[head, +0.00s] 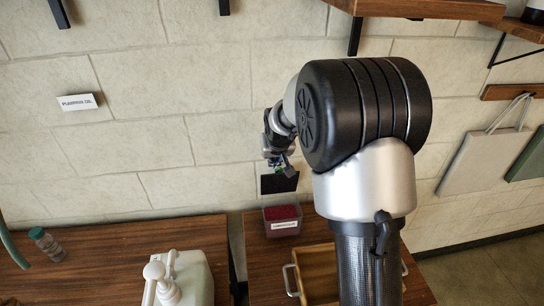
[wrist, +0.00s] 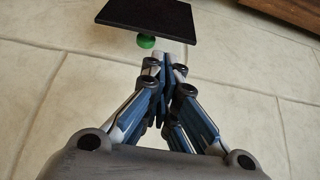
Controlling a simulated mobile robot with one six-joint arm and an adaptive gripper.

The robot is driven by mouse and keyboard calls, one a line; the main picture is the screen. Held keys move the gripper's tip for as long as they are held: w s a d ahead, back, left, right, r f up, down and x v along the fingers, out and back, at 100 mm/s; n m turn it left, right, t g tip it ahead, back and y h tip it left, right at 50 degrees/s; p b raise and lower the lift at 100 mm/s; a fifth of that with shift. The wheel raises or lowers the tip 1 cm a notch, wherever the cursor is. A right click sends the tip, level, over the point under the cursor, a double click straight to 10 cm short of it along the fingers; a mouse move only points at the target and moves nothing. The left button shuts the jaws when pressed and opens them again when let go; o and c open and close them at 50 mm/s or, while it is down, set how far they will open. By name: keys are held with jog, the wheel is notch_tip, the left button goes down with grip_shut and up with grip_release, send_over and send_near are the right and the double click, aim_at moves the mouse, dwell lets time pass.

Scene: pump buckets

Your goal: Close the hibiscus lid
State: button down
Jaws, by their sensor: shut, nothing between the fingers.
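The hibiscus container (head: 282,220) is a clear box with dark red contents and a white label, at the back of the right table. Its black square lid (head: 280,183) stands raised behind it against the wall, so the box is open. In the wrist view the lid (wrist: 148,20) is a dark plate with a green knob (wrist: 146,42) on its near side. My gripper (wrist: 165,64) is shut and empty, its tips just below and right of the knob. In the head view my gripper (head: 280,163) is above the box, near the lid's top edge.
A wooden tray (head: 317,275) with metal handles sits in front of the box. A white pump bucket (head: 185,280) stands on the left table, with a small jar (head: 47,243) further left. Wall shelves (head: 420,9) are overhead. The stone wall is close behind the lid.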

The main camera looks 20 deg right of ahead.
send_over(279, 180)
jog(key=w+a, duration=0.2)
notch_tip(279, 180, down, 4)
jog(key=shift+d+f+b, duration=0.2)
jog(key=shift+b, duration=0.25)
jog(key=shift+s, duration=0.15)
